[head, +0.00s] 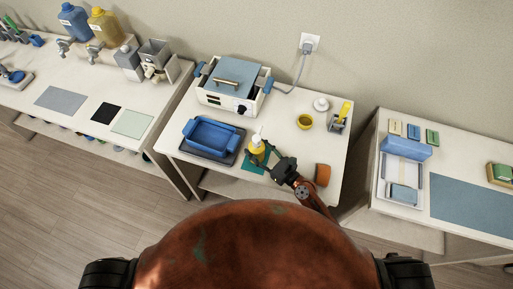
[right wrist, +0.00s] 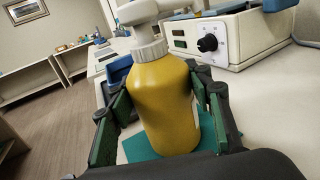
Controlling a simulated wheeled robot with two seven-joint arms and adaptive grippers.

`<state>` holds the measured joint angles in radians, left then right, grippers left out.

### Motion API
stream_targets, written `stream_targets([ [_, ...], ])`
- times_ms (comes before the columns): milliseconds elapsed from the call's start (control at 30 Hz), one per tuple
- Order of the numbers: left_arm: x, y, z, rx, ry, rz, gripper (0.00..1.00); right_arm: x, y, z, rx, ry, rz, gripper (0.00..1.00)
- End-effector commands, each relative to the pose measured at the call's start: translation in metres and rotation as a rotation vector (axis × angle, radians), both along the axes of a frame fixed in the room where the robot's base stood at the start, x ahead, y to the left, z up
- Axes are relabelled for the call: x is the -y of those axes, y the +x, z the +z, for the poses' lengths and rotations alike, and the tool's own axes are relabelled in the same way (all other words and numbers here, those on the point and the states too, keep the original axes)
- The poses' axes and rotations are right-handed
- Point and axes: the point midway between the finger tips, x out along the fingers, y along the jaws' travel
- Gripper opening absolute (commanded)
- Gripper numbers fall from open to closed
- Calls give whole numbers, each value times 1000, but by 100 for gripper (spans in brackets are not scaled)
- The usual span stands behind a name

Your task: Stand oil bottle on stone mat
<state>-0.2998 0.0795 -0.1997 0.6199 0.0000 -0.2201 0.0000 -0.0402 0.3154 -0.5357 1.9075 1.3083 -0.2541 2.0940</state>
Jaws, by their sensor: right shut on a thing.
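The oil bottle (head: 257,145) is yellow with a white pump top. My right gripper (head: 262,152) is shut on it, with one finger on each side of its body. The right wrist view shows the bottle (right wrist: 165,100) close up, roughly upright between the fingers. A teal mat (head: 252,167) lies at the front of the middle table, and it shows under the bottle's base in the right wrist view (right wrist: 140,148). I cannot tell whether the base touches it. A dark slab (head: 231,158) lies under the blue tub. My left gripper is not in view.
The blue tub (head: 212,135) stands just left of the bottle. The wax warmer (head: 233,83) stands behind, its cord running to the wall. A yellow bowl (head: 304,122), a white jar (head: 321,104) and an orange cylinder (head: 322,175) are to the right. The table between them is clear.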

Motion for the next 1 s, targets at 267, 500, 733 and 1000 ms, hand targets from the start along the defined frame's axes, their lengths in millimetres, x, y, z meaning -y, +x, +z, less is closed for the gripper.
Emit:
stream_targets([
  [267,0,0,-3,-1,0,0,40,0,0,-2,2,1,0,6],
  [500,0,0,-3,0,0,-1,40,0,0,-2,2,1,0,49],
  [733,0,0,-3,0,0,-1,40,0,0,-2,1,1,0,65],
  [1000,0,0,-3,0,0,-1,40,0,0,-4,-2,-1,0,67],
])
